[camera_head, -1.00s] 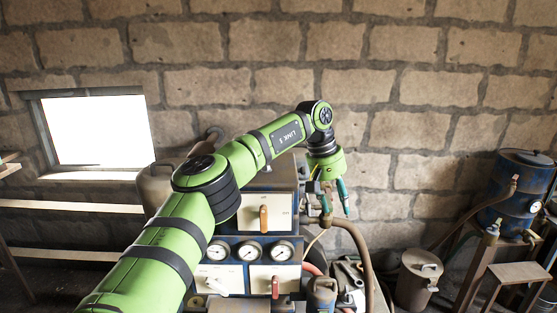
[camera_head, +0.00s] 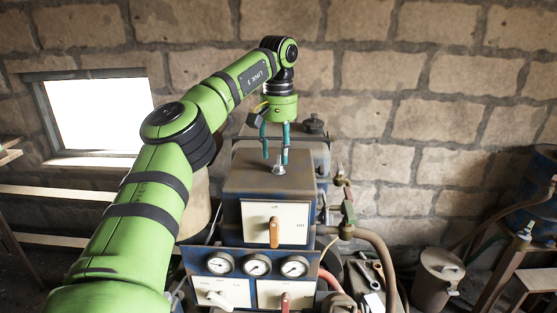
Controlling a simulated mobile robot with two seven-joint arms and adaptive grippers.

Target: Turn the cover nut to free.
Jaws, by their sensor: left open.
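The cover nut (camera_head: 279,169) is a small pale metal piece on top of the brown-topped metal housing (camera_head: 245,176). My left gripper (camera_head: 275,161) points down over the housing top, with its two teal fingers apart. The fingertips are just above the nut or around its upper end; I cannot tell whether they touch it. Nothing is held between the fingers. My right gripper is not in view.
The housing front has a white panel with an orange handle (camera_head: 274,232), above several round gauges (camera_head: 257,265). A brown hose (camera_head: 382,262) and pipes run along the right side. A grey can (camera_head: 437,279) stands at right. A brick wall is behind.

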